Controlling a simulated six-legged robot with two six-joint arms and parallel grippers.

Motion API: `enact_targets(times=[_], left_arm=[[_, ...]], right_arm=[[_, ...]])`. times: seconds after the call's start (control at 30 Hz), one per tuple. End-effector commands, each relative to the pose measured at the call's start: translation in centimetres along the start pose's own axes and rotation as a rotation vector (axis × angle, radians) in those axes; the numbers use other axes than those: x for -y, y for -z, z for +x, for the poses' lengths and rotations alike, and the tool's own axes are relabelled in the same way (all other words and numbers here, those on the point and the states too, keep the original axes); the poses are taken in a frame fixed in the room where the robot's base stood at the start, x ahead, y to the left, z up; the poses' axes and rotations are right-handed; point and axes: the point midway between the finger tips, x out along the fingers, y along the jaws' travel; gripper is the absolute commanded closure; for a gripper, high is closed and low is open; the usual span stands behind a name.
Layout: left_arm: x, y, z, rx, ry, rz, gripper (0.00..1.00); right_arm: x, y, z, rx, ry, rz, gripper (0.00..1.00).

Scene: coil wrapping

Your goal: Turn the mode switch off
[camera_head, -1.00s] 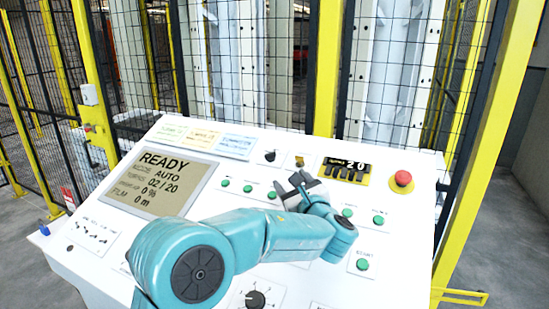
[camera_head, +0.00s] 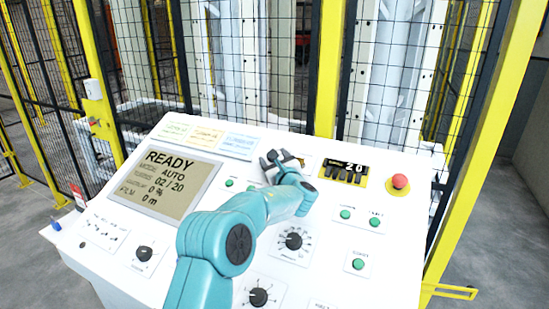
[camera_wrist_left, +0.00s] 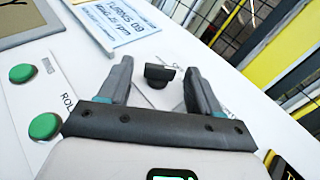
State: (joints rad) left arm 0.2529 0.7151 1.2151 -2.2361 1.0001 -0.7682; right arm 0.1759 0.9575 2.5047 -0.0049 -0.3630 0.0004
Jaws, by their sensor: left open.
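My left gripper (camera_head: 277,160) is over the upper middle of the white control panel, with its fingers open. In the left wrist view the fingers (camera_wrist_left: 160,85) stand on either side of a small black knob (camera_wrist_left: 160,75), with gaps between. I take this knob for the mode switch, but I cannot read its label. In the head view the gripper largely hides it. The display (camera_head: 165,185) reads READY and MODE AUTO. My right gripper is not in view.
A red emergency button (camera_head: 400,182) and a black-and-yellow counter (camera_head: 343,172) sit to the right. Green buttons (camera_head: 345,214) and dial knobs (camera_head: 293,240) lie lower down. Paper labels (camera_head: 240,142) are at the top edge. A mesh fence (camera_head: 420,90) stands behind.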

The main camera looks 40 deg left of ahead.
Motion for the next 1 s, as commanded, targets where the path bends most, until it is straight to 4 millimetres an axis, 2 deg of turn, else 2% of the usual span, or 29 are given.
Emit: enact_targets(times=[0.1,0.13,0.2,0.3,0.63,0.97,1.0], left_arm=[[0.0,0.0,0.0,0.0,0.0,0.0,0.36],[0.0,0.0,0.0,0.0,0.0,0.0,0.43],[0.0,0.0,0.0,0.0,0.0,0.0,0.65],[0.0,0.0,-0.1,0.0,0.0,0.0,0.92],[0.4,-0.3,0.0,0.002,-0.105,-0.034,0.92],[0.3,-0.1,0.0,0.001,-0.126,-0.041,0.92],[0.3,-0.1,0.0,0.001,-0.126,-0.041,0.52]], right_arm=[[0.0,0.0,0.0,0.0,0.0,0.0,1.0],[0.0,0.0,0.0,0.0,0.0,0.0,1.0],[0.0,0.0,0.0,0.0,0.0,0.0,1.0],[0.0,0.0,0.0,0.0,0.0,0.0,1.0],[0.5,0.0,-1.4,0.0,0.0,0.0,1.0],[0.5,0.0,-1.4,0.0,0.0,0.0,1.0],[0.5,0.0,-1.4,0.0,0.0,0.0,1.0]])
